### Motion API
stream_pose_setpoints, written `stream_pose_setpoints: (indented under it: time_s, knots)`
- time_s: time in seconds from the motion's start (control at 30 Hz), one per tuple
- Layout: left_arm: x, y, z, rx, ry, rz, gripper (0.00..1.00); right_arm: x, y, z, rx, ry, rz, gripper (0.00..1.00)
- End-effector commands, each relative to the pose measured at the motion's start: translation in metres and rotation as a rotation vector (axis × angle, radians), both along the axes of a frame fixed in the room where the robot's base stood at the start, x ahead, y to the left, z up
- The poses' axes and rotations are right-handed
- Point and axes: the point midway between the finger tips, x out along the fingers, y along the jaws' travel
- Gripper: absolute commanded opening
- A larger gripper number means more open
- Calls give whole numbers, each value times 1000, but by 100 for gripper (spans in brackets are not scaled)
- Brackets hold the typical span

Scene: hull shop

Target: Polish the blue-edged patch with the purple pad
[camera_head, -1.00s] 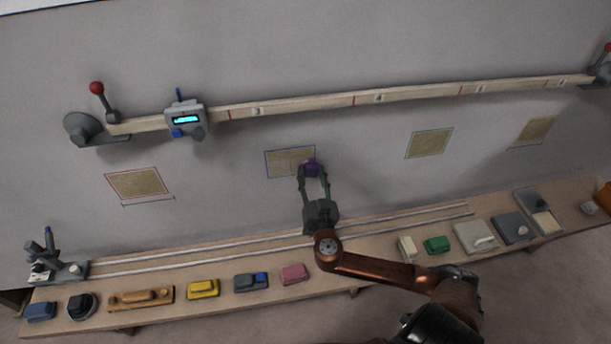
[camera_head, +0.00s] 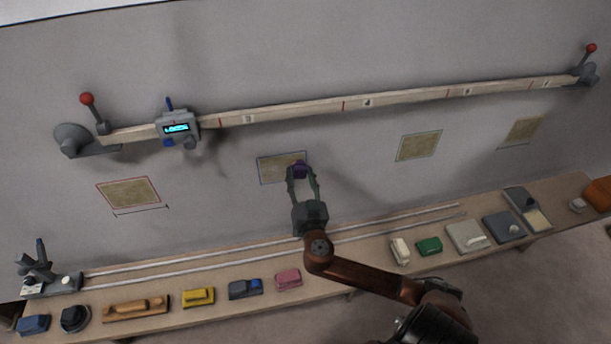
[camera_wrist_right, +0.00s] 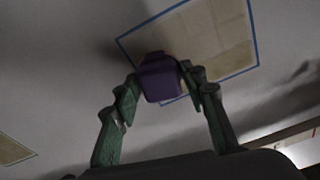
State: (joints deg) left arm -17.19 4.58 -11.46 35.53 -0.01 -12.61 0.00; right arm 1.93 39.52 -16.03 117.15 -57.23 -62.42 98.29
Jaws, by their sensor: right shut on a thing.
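The blue-edged patch (camera_head: 272,168) is a tan rectangle on the grey wall, second from the left in the head view. It also shows in the right wrist view (camera_wrist_right: 215,40), with its blue outline. My right gripper (camera_head: 301,177) is shut on the purple pad (camera_head: 300,168) and holds it at the right part of the patch. In the right wrist view the pad (camera_wrist_right: 160,80) sits between the green fingers and overlaps the patch's lower left edge. I cannot tell whether the pad touches the wall. My left gripper is not in view.
A rail (camera_head: 320,105) with a display unit (camera_head: 177,127) crosses the wall above. Red-edged (camera_head: 128,192) and green-edged (camera_head: 418,146) patches flank the blue one. The bench (camera_head: 340,270) below holds several pads, including yellow (camera_head: 198,297), pink (camera_head: 288,279) and green (camera_head: 429,246).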

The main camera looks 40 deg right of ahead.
Motion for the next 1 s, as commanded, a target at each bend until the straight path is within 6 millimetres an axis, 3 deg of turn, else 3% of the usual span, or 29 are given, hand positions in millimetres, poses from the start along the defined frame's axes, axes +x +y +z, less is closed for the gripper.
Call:
stream_pose_setpoints:
  time_s: [1.0]
  knots:
    - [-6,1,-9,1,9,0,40,27,44,-2,2,-1,-1,18]
